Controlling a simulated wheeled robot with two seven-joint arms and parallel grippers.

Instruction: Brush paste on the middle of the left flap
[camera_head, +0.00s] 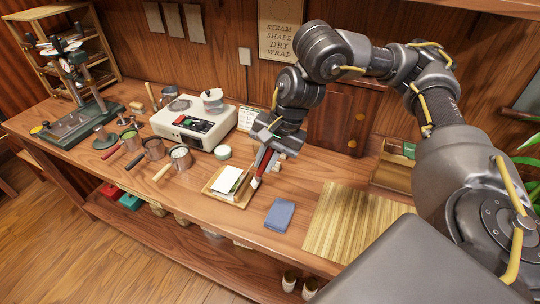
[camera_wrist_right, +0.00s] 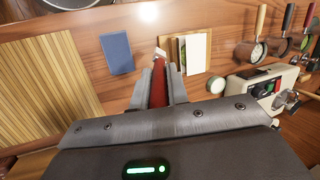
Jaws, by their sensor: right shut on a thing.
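My right gripper (camera_head: 264,160) is shut on a brush with a red handle (camera_head: 262,168), its pale tip pointing down. In the right wrist view the red brush (camera_wrist_right: 159,85) stands between the fingers (camera_wrist_right: 160,88). A shallow wooden tray (camera_head: 243,203) holds a white sheet (camera_head: 227,179), with a darker greenish strip along one side. The brush tip is close to the tray's right edge in the head view; I cannot tell if it touches. The white sheet also shows in the right wrist view (camera_wrist_right: 197,50). I cannot make out separate flaps. My left gripper is not in view.
A small round pale-green tub (camera_head: 222,152) stands behind the tray. A blue folded cloth (camera_head: 280,214) and a slatted bamboo mat (camera_head: 350,222) lie to the right. Bare wood lies between tray and cloth.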

